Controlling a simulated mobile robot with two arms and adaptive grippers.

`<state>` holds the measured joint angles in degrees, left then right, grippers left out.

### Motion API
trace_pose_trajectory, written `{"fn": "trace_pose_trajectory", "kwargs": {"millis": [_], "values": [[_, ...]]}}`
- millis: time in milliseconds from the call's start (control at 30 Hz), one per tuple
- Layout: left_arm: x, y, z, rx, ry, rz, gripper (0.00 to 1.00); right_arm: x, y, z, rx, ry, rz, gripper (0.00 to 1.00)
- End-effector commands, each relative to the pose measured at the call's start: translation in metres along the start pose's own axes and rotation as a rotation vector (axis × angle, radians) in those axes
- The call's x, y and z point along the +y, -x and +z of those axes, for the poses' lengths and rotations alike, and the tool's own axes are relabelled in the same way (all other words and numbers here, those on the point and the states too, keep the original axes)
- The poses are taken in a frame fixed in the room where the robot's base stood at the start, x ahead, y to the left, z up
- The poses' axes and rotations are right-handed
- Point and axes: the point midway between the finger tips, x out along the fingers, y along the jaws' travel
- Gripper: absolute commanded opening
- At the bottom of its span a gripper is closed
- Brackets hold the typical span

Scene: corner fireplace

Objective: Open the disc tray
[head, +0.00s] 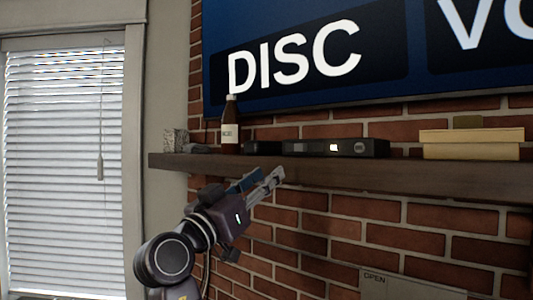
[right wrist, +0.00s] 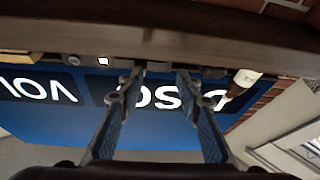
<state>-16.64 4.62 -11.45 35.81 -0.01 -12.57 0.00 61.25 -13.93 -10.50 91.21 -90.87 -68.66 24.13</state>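A flat black disc player (head: 310,147) with a small lit white square on its front stands on the wooden shelf (head: 330,174). No open tray shows on it. My right gripper (head: 262,181) is just below and in front of the shelf, left of the lit square, with its fingers apart and nothing between them. In the right wrist view, which looks upside down, the gripper (right wrist: 159,75) has its fingertips close to the shelf edge. The lit part of the player (right wrist: 92,61) shows left of the fingers. My left gripper is out of view.
A large blue panel (head: 300,25) reading DISC hangs above the shelf. A brown bottle (head: 230,132) stands left of the player, yellow boxes (head: 470,145) right. A grey panel marked OPEN (head: 410,288) is low against the brick wall. A window with blinds (head: 65,160) is far left.

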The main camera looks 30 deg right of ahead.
Motion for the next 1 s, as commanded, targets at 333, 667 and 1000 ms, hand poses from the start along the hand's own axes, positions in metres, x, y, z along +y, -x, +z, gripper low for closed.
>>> {"fn": "trace_pose_trajectory", "kwargs": {"millis": [333, 667, 1000], "values": [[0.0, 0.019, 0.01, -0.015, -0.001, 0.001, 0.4, 0.035, -0.032, -0.026, 0.006, -0.056, 0.072, 0.32], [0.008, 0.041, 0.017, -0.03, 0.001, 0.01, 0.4, 0.036, -0.075, -0.024, 0.006, -0.055, 0.067, 0.32], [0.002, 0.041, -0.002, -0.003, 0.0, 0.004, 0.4, 0.035, -0.079, -0.021, 0.007, -0.055, 0.066, 0.32]]}}
